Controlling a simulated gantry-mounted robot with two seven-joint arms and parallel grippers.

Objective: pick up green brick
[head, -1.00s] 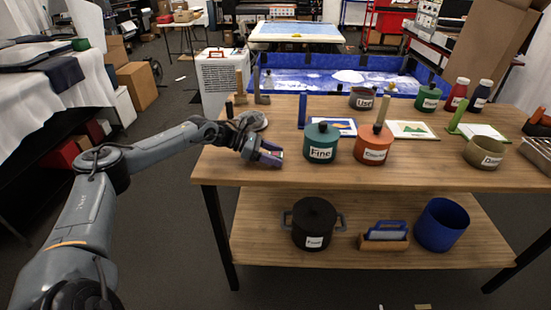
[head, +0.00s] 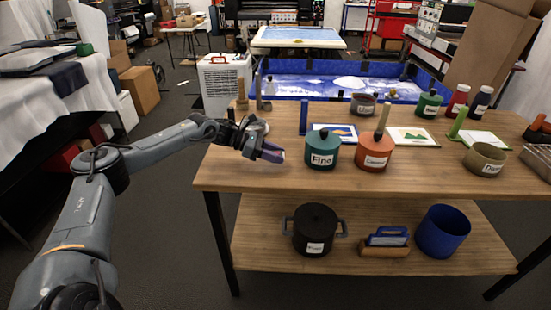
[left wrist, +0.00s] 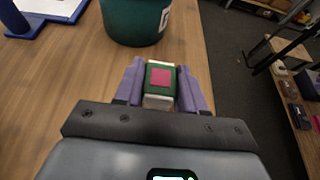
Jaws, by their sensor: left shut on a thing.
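The green brick (left wrist: 161,77) has a pink-red square on its top face and a pale lower part facing my wrist. It sits between the two purple fingers of my left gripper (left wrist: 161,88) in the left wrist view, with a finger against each side. In the head view my left gripper (head: 272,152) is over the left part of the wooden table (head: 250,177), just left of the green pot labelled "Fine" (head: 322,150). The brick is mostly hidden by the fingers there. I cannot tell the exact gap below it. My right gripper is not in view.
The green pot also shows just ahead of the brick in the left wrist view (left wrist: 135,20). An orange pot (head: 374,153) stands to its right, with picture cards and a blue post (head: 303,117) behind. The table's front left is clear. A lower shelf holds a black pot (head: 316,229).

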